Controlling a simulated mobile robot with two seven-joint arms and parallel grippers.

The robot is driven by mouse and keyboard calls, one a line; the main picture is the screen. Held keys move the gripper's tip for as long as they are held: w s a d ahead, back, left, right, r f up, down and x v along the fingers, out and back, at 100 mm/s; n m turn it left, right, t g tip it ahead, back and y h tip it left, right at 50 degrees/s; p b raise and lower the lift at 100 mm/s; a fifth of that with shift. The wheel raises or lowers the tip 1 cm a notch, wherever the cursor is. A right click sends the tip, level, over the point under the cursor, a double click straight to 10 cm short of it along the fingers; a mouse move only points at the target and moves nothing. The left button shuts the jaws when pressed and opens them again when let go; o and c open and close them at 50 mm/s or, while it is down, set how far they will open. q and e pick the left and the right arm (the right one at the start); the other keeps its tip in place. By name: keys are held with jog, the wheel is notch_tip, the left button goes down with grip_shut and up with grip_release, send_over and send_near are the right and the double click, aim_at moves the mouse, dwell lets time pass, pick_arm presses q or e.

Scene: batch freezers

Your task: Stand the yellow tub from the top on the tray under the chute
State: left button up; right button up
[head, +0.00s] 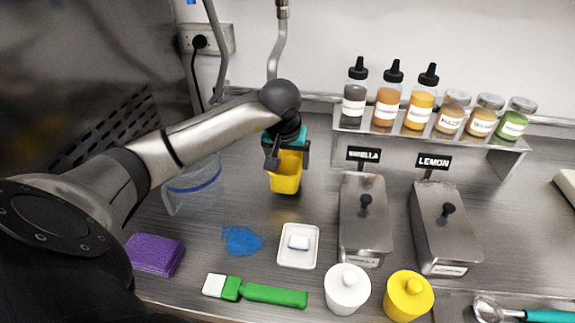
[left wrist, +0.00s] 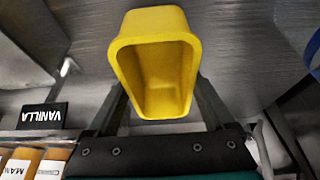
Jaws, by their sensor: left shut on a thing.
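My left gripper (head: 287,152) is shut on the yellow tub (head: 286,174), a tapered open container, and holds it over the back of the steel counter top. In the left wrist view the fingers (left wrist: 165,105) are on either side of the tub (left wrist: 122,75). Its mouth faces that camera and the inside looks empty. Whether its base touches the counter is not clear. I cannot make out a chute or a tray under one in either view. My right gripper is not in view.
A white dish (head: 284,257), blue cloth (head: 240,240), purple sponge (head: 154,254) and green brush (head: 272,295) lie in front. Steel VANILLA (head: 362,225) and LEMON (head: 440,235) boxes stand right, below a bottle shelf (head: 430,143). A clear bag (head: 190,190) is left of the tub.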

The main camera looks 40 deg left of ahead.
aim_at(288, 174)
pick_arm(q)
notch_tip(288, 174, down, 3)
jog(key=shift+s+d+f+b, duration=0.1)
jog(key=shift+f+b, duration=0.05)
jog(key=shift+b, duration=0.85)
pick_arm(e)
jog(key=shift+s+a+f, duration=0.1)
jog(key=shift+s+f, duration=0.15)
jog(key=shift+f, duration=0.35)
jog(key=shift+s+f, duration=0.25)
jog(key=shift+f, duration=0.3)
pick_arm(q)
jog(key=shift+f, duration=0.1)
jog(key=o, duration=1)
jog(key=shift+o, duration=0.5)
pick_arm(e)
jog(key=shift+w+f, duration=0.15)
